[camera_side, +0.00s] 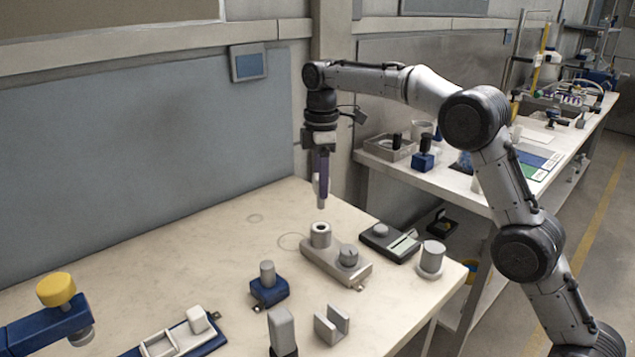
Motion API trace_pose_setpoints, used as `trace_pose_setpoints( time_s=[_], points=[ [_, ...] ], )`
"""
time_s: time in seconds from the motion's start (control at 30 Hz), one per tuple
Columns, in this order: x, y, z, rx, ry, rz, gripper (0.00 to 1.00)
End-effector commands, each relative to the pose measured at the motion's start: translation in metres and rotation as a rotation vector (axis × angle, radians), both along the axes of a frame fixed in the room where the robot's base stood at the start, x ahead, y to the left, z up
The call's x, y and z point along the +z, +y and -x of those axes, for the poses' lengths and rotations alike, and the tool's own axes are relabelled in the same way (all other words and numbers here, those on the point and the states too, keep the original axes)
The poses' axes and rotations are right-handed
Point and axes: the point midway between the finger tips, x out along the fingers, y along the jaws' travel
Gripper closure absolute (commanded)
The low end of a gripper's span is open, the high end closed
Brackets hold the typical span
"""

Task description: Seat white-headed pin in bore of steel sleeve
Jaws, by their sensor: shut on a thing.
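My gripper (322,180) points straight down above the table and is shut on the pin (321,201). Only the pale lower part of the pin shows below the fingers. Its white head is hidden or too small to tell. The pin looks upright. The steel sleeve (320,238) stands on the left end of a grey base block, its dark bore facing up. The pin's lower end appears above the bore with a small gap, roughly in line with it in this view. Any offset in depth I cannot tell.
A scale (390,242) and a grey cylinder (431,258) stand to the right. A blue block with a post (268,285) and a U-shaped piece (331,325) are nearer. The back-left tabletop is clear.

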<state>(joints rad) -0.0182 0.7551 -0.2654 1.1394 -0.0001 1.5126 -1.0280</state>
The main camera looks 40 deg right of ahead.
Motion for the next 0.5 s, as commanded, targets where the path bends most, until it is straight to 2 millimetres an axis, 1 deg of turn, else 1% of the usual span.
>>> trace_pose_setpoints(
  time_s=[0.27, 0.5],
  points=[
    [0.001, 0.000, 0.000, 0.001, -0.001, 0.000, 1.00],
    [-0.016, 0.000, 0.001, 0.001, 0.001, 0.000, 1.00]
  ],
)
